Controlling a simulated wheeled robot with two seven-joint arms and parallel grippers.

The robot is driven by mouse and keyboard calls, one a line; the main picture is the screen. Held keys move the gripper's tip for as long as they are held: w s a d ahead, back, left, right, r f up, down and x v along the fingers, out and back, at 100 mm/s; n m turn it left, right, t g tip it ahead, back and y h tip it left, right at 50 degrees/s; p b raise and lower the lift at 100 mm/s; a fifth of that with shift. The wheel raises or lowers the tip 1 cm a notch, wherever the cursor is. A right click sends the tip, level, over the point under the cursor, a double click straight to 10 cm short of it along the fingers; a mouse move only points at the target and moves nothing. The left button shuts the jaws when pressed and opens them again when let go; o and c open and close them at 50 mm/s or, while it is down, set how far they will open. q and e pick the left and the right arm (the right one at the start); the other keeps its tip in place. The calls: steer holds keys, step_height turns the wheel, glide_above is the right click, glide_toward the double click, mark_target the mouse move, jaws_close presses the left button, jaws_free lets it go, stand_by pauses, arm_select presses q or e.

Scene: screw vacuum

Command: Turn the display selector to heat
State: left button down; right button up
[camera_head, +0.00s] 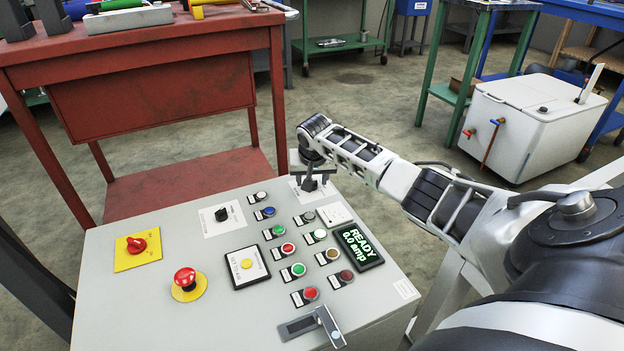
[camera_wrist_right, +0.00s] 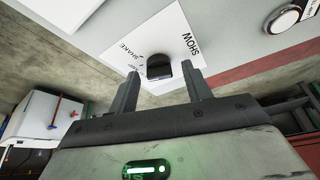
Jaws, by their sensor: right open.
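The black selector knob (camera_wrist_right: 159,66) sits on a white label plate (camera_wrist_right: 145,35) in the right wrist view. I read SHOW and SHAKE on the label; another word by the left finger is partly hidden and unclear. In the head view the plate (camera_head: 300,188) is at the panel's far edge, with the knob hidden by my gripper. My right gripper (camera_head: 318,181) is open, fingers pointing down at the panel. In the wrist view its fingertips (camera_wrist_right: 160,71) stand either side of the knob; I cannot tell whether they touch it. My left gripper is not in view.
The grey panel (camera_head: 120,310) also carries a second black selector (camera_head: 221,214), a red emergency button (camera_head: 185,279), a red rotary switch (camera_head: 137,245), several coloured buttons and a READY display (camera_head: 358,247). A red bench (camera_head: 150,90) stands behind, a white box (camera_head: 530,125) at right.

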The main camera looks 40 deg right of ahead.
steer(key=c, duration=1)
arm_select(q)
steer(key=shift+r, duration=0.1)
